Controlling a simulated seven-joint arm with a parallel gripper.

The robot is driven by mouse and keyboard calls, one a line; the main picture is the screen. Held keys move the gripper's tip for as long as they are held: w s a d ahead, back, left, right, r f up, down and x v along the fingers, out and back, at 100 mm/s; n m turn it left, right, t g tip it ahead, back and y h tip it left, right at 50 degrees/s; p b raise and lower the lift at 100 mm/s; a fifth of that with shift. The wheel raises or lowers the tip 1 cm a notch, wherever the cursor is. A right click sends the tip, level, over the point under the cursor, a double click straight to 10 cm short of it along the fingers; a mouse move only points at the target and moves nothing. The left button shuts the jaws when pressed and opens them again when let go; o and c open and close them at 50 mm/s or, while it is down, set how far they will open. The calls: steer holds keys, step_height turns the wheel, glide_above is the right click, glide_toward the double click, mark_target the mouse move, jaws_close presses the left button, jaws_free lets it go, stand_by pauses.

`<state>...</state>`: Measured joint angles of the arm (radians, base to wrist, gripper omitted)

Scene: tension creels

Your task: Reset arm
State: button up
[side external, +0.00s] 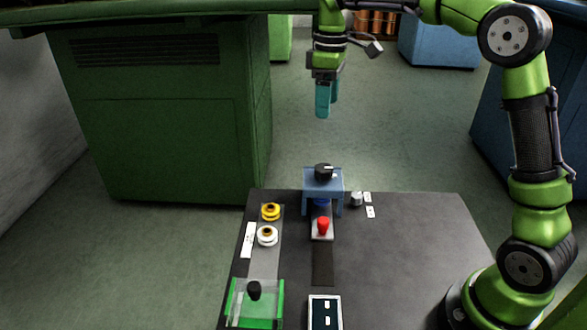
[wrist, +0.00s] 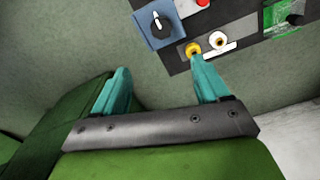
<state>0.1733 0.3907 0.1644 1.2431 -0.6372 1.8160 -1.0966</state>
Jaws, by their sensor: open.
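My gripper (side external: 326,100) hangs above and behind the far edge of the dark table, with its teal fingers pointing down. In the wrist view my gripper (wrist: 160,90) has its two fingers wide apart with nothing between them. No object touches it. On the table, a blue stand (side external: 323,182) carries a black knob (side external: 324,171). The knob also shows in the wrist view (wrist: 158,24). A red knob (side external: 323,226) sits in front of the stand.
A yellow spool (side external: 270,211) and a white spool (side external: 267,236) stand on the left strip of the table (side external: 420,240). A green clear-covered box (side external: 254,303) is at the front left. A dark panel (side external: 325,312) lies at the front. A green cabinet (side external: 160,120) stands left of my gripper. The table's right part is bare.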

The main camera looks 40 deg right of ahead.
steer(key=s+a+f+m+t, duration=0.1)
steer(key=s+a+m+t, duration=0.1)
steer(key=s, duration=0.5)
steer(key=s+a+m+t+y, duration=0.1)
steer(key=s+a+m+t, duration=0.1)
steer(key=s+m, duration=0.2)
steer(key=s+a+f+m+t+y, duration=0.1)
steer(key=s+a+m+t, duration=0.1)
steer(key=s, duration=0.9)
steer(key=shift+f+m+t, duration=0.35)
steer(key=shift+m+t, duration=0.15)
steer(key=shift+m, duration=0.4)
